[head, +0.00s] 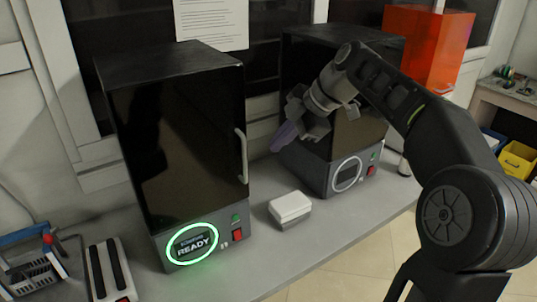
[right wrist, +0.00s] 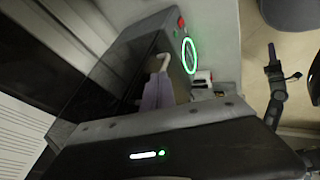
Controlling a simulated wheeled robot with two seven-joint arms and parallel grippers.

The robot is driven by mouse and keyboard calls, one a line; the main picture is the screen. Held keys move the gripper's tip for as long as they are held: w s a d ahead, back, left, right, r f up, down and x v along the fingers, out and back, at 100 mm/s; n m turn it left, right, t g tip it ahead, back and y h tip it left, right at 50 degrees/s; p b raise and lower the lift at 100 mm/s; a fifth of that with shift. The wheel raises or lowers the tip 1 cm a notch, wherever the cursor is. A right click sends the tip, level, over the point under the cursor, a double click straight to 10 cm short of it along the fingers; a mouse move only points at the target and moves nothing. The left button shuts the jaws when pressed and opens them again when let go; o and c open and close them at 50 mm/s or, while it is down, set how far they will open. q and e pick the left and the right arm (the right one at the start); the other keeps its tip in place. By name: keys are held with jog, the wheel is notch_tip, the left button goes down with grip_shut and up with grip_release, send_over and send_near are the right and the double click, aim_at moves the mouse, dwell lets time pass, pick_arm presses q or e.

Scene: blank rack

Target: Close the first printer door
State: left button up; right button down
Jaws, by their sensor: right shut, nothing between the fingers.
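The first printer (head: 175,140), a black box with a dark glass door (head: 185,150), stands on the left of the bench. Its door looks flush with the front, with a pale vertical handle (head: 241,155) at its right edge. Its round screen (head: 192,244) has a green ring and reads READY. My right gripper (head: 284,136), with purple fingers, is shut and empty, to the right of that door and in front of the second printer. In the right wrist view its fingers (right wrist: 158,92) overlap the printer near the handle (right wrist: 160,62); contact is not visible. My left gripper is not in view.
The second printer (head: 325,120) stands to the right, partly hidden by my right arm. A small white box (head: 290,207) lies on the bench (head: 330,222) between the printers. An orange box (head: 428,42) is at the back right. A tool rack (head: 30,275) is at the lower left.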

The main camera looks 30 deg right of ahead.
jog(key=shift+v, duration=1.6)
jog(key=shift+d+f, duration=0.1)
